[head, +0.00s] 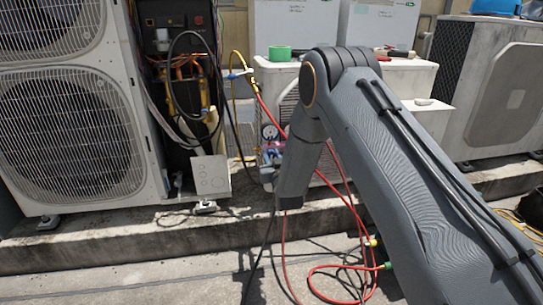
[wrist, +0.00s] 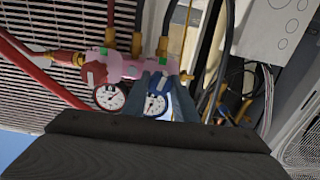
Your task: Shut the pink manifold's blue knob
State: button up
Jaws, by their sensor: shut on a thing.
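The pink manifold (wrist: 128,66) spans the upper left of the wrist view, with brass fittings, a red knob (wrist: 93,74) and two round gauges, one (wrist: 110,97) by the red knob and one (wrist: 155,105) between my fingers. My gripper (wrist: 162,80) reaches the manifold's right part, its grey-blue fingers shut on the blue knob, which they mostly hide. In the head view the manifold (head: 275,147) is small, in front of a white condenser, and my gripper (head: 269,170) is at it, partly hidden by my arm. The knob's turn angle cannot be read.
Red hoses (head: 352,215) hang from the manifold and coil on the ground. Black and yellow hoses run close by on the left. A large condenser (head: 75,130) and an open electrical box (head: 172,20) stand left. Green tape (head: 280,53) lies on the white unit.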

jog(key=m+p, duration=0.1)
jog(key=m, duration=0.2)
jog(key=shift+m+p, duration=0.4)
jog(key=m+p, duration=0.1)
jog(key=m, duration=0.3)
jog(key=shift+m+p, duration=0.3)
jog(key=shift+p, duration=0.05)
jog(key=m+p, duration=0.1)
jog(key=m, duration=0.2)
jog(key=shift+m, duration=0.3)
jog(key=m+p, duration=0.1)
jog(key=m, duration=0.3)
jog(key=shift+m, duration=0.3)
jog(key=m+p, duration=0.1)
jog(key=m, duration=0.2)
jog(key=shift+f+m, duration=0.1)
jog(key=shift+m, duration=0.2)
jog(key=m+p, duration=0.1)
jog(key=m, duration=0.3)
jog(key=shift+m, duration=0.3)
jog(key=m, duration=0.4)
jog(key=shift+p, duration=0.3)
jog(key=shift+f+m, duration=0.1)
jog(key=shift+m, duration=1.9)
jog(key=shift+s, duration=0.1)
